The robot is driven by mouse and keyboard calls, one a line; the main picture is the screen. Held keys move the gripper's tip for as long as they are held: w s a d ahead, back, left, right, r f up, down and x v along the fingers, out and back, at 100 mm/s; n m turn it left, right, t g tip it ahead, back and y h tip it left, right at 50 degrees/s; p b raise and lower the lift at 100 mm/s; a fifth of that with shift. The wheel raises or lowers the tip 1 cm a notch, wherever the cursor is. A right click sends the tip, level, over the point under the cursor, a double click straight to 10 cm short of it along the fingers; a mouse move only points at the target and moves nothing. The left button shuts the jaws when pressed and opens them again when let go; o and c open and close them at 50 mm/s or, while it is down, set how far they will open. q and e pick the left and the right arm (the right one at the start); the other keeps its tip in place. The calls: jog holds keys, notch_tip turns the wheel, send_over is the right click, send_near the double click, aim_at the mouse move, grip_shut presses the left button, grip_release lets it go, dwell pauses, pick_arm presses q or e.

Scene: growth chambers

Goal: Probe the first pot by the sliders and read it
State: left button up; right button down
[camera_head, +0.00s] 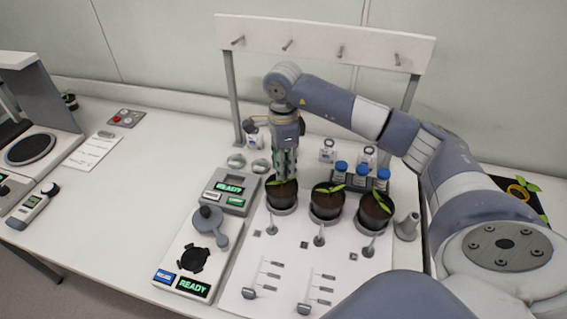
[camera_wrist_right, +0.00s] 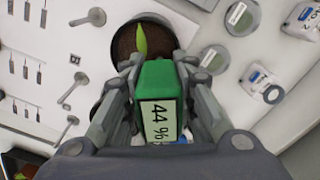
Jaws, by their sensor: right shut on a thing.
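My right gripper (camera_head: 285,165) points down over the leftmost potted seedling (camera_head: 283,197). It is shut on a green handheld meter (camera_wrist_right: 160,85), whose display reads 44 %. The meter's lower end is at the soil of this pot (camera_wrist_right: 122,48); its tip is hidden, so I cannot see how deep it sits. A middle pot (camera_head: 326,204) and a right pot (camera_head: 374,211) stand beside it, each with a green seedling. Two slider sets with small labels, left (camera_head: 250,292) and right (camera_head: 305,307), lie on the white board in front. My left gripper is not in view.
Blue-capped bottles (camera_head: 361,176) stand in a rack behind the pots. A grey device reading READY (camera_head: 230,190) and another READY station (camera_head: 193,288) are at left. A peg rack (camera_head: 325,45) rises behind.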

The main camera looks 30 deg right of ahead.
jog(key=shift+f+b, duration=0.35)
jog(key=shift+f, duration=0.2)
jog(key=c, duration=1.2)
grip_release()
notch_tip(320, 180, up, 12)
jog(key=shift+r, duration=0.1)
